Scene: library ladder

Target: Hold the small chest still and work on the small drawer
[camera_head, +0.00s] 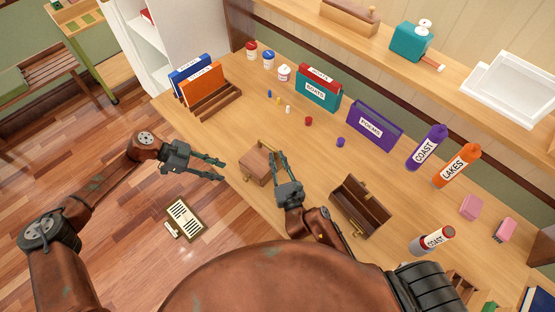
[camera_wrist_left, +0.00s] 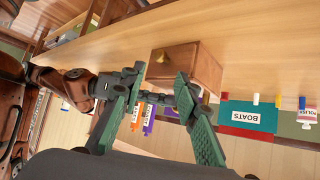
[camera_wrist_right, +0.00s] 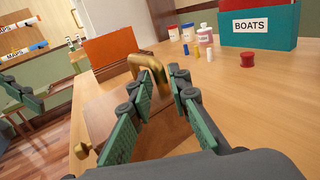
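The small wooden chest (camera_head: 256,166) stands near the table's front edge. It has a brass knob (camera_wrist_left: 160,57) on its drawer front and a brass handle (camera_wrist_right: 150,68) on top. My right gripper (camera_head: 278,155) is at the chest's right side, its fingertips closed about one leg of the handle in the right wrist view. My left gripper (camera_head: 223,169) is open and empty, left of the chest and apart from it, facing the knob side. The drawer looks shut; its inside is hidden.
An open wooden box (camera_head: 361,207) lies right of my right gripper. Small bottles, coloured pegs, the teal BOATS box (camera_head: 318,92) and the purple POEMS box (camera_head: 373,125) stand behind. An orange folder (camera_head: 202,84) stands in a rack at left.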

